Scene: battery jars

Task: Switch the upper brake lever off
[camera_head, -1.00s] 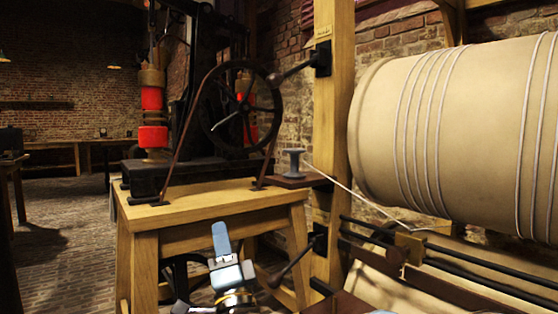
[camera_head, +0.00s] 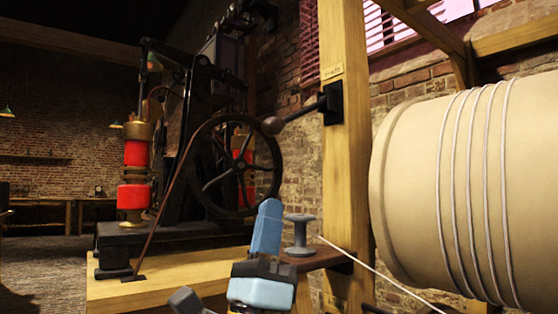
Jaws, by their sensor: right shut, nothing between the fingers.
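The upper brake lever (camera_head: 298,114) is a dark rod with a round knob (camera_head: 272,125) at its left end. It juts left and slightly down from a black bracket (camera_head: 332,103) on the wooden post. A small label plate sits above the bracket. My right gripper (camera_head: 266,228) is at the bottom middle, below the knob and apart from it in the picture. Its blue fingers are together and hold nothing. My left gripper is not in view.
A black spoked wheel (camera_head: 236,168) stands behind the lever on a wooden bench (camera_head: 165,283). A grey spool (camera_head: 300,236) sits on a small shelf right of my gripper. A large rope-wound drum (camera_head: 420,180) fills the right side.

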